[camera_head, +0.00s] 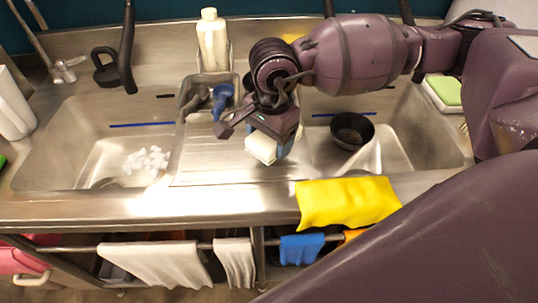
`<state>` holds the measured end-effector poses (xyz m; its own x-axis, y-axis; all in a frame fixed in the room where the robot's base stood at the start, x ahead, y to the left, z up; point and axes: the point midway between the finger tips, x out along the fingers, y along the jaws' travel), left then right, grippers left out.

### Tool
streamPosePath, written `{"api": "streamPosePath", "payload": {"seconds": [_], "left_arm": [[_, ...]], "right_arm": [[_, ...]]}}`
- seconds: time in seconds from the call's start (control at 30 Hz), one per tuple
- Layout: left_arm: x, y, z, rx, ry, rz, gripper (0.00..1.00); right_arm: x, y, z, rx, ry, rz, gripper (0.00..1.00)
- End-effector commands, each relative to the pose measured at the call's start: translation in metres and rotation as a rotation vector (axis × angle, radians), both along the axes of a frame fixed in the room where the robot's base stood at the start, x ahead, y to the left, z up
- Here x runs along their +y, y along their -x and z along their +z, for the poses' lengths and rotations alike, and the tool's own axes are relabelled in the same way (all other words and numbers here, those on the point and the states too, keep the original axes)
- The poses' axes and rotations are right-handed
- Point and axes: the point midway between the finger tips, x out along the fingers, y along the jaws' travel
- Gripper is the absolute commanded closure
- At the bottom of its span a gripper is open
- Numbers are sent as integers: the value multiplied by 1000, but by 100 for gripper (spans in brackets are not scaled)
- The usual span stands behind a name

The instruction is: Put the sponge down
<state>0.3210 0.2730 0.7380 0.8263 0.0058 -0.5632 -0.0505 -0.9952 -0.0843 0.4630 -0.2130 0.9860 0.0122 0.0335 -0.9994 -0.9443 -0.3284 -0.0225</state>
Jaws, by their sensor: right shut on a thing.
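My right gripper (268,132) reaches in from the right over the metal divider between the two sink basins. It is shut on a pale block that looks like the sponge (261,148). The sponge's upper part is partly hidden by the gripper. It is low over the drainboard (215,165), and I cannot tell whether it touches the metal. My left gripper is not in view.
The left basin (60,135) holds white foam. A dark bowl (352,131) sits in the right basin. A yellow cloth (345,202) hangs over the front edge. A bottle (212,40) stands behind, and a green-topped block (445,90) lies at right.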

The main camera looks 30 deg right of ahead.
Motion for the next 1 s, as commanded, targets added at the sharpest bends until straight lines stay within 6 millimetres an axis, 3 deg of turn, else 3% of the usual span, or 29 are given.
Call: {"api": "streamPosePath", "payload": {"seconds": [0.4,0.87,0.9,1.0], "left_arm": [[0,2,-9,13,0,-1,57],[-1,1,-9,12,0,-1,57],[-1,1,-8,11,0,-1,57],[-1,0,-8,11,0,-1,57]], "right_arm": [[0,0,-54,2,0,-1,68],[0,0,-60,1,-1,0,68],[0,0,-60,0,0,0,26],[0,0,-59,0,0,0,11]]}}
